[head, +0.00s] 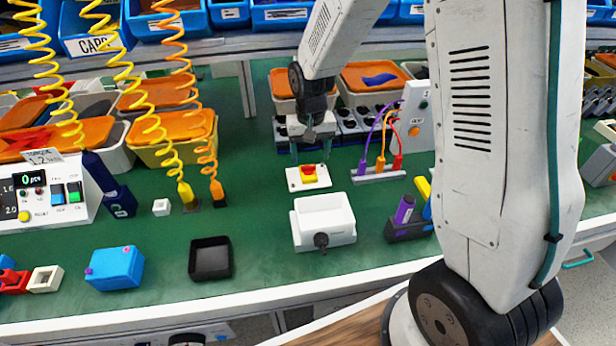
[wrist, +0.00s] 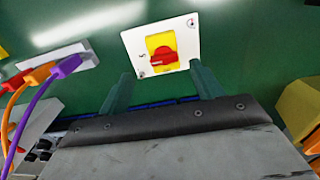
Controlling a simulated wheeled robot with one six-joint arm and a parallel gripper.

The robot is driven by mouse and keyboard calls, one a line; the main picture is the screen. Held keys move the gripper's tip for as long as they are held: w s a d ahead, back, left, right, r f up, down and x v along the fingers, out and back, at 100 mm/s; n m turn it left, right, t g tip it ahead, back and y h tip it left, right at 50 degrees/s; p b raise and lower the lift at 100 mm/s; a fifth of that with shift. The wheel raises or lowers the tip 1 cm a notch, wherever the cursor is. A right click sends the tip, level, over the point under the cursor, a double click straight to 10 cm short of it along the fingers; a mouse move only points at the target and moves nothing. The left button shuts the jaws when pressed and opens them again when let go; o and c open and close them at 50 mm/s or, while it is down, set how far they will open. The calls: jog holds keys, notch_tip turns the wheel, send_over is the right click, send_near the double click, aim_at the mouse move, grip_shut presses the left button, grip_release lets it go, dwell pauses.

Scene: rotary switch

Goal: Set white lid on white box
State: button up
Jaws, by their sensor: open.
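The white lid (head: 300,185) lies on the green bench with a red rotary knob on a yellow plate on top. In the wrist view the lid (wrist: 184,36) is whole in sight, just beyond my fingertips. My gripper (head: 310,156) is open and empty, pointing down over the lid. Its two green fingers (wrist: 161,74) are spread in the wrist view, and neither appears to touch the lid.
A black tray (head: 210,258) and a blue box (head: 115,268) are left of the white box. A dark holder (head: 408,229) with coloured tools is to its right. A terminal strip (head: 378,175) with coloured plugs stands right of the lid. Coiled hoses hang at left.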

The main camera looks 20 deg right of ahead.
aim_at(308, 166)
jog(key=f, duration=0.5)
jog(key=shift+s+a+f, duration=0.1)
jog(key=shift+a+f, duration=0.1)
jog(key=shift+a, duration=0.15)
jog(key=shift+c, duration=0.3)
jog(key=c, duration=1.1)
